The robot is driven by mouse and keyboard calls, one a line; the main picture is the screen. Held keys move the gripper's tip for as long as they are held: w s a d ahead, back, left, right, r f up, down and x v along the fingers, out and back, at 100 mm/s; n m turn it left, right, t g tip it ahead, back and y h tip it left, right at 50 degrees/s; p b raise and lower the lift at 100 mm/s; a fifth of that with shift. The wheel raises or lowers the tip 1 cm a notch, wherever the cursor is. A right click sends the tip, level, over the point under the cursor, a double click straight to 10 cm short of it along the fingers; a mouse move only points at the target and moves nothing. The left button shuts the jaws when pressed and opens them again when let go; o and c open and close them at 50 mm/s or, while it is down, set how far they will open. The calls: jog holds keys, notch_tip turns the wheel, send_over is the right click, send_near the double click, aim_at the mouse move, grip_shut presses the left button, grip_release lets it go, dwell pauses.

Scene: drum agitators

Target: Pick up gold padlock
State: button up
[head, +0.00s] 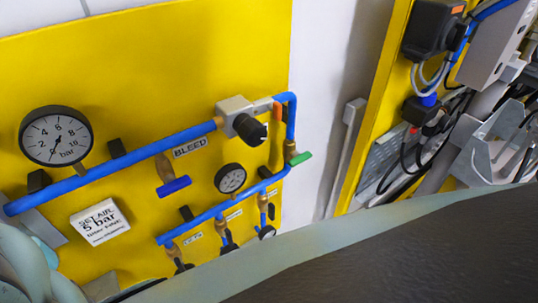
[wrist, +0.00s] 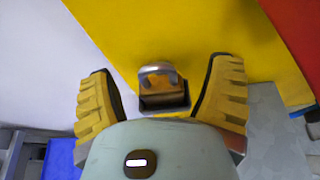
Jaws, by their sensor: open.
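The gold padlock (wrist: 159,84) shows in the wrist view, with a grey shackle on top and an orange-gold body. It sits in or against a small dark holder (wrist: 165,103) in front of a yellow panel (wrist: 205,32). My gripper (wrist: 161,95) is open, with one yellow ribbed finger on each side of the padlock. Gaps show between the fingers and the padlock. The padlock's lower part is hidden by the holder and my gripper's body. I cannot make out the padlock in the head view.
In the head view, a yellow board carries blue pipes (head: 130,160), a large gauge (head: 56,136), a smaller gauge (head: 230,178) and a white sign (head: 100,222). Cables and a grey bracket (head: 490,145) are at right. The wrist view shows a blue object (wrist: 62,158) at lower left.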

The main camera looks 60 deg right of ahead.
jog(key=shift+c, duration=0.3)
grip_shut()
dwell(0.3)
jog(key=shift+r, duration=0.2)
